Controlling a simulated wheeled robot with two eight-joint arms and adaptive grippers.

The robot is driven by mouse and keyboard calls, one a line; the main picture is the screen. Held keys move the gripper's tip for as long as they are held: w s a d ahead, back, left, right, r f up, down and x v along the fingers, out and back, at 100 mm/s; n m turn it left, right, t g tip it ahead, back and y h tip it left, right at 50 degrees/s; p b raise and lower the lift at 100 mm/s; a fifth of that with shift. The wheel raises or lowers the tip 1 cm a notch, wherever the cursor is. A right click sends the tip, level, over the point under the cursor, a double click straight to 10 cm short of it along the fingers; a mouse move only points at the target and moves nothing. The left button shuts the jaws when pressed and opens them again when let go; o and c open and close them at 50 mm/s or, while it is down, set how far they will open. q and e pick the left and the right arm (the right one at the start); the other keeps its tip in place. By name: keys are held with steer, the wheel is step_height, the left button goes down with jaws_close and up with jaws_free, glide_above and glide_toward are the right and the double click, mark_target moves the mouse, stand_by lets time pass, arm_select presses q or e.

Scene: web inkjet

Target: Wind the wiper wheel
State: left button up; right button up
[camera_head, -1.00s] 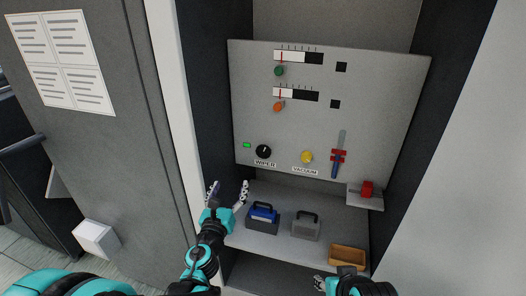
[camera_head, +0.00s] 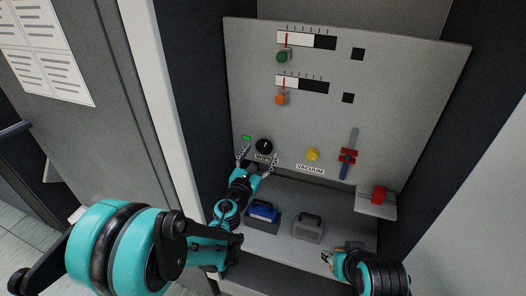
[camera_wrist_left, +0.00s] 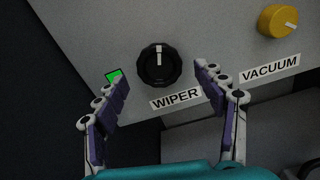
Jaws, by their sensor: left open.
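The wiper wheel (camera_head: 265,146) is a round black knob with a white pointer line, on the grey panel above the label WIPER. In the left wrist view the wiper wheel (camera_wrist_left: 159,65) has its pointer line straight up. My left gripper (camera_head: 258,158) is open just below and in front of the wheel.
A green light (camera_head: 246,138) is left of the wheel. A yellow VACUUM knob (camera_head: 313,155), a red and blue lever (camera_head: 347,160) and a red part on a bracket (camera_head: 379,195) are to the right. A blue box (camera_head: 264,212) and a grey box (camera_head: 308,228) stand on the shelf below.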

arm_select(q)
steer(key=shift+x, duration=0.8)
steer(key=shift+w+d, duration=0.15)
steer(key=shift+w, duration=0.35)
steer(key=c, duration=1.2)
steer(key=shift+o, duration=0.2)
steer(key=shift+n, duration=0.3)
steer(key=shift+n+b, duration=0.5)
steer(key=shift+n, duration=0.7)
steer(key=shift+s+d+n+b, duration=0.1)
steer(key=shift+n+b, duration=0.2)
steer(key=shift+n, duration=1.6)
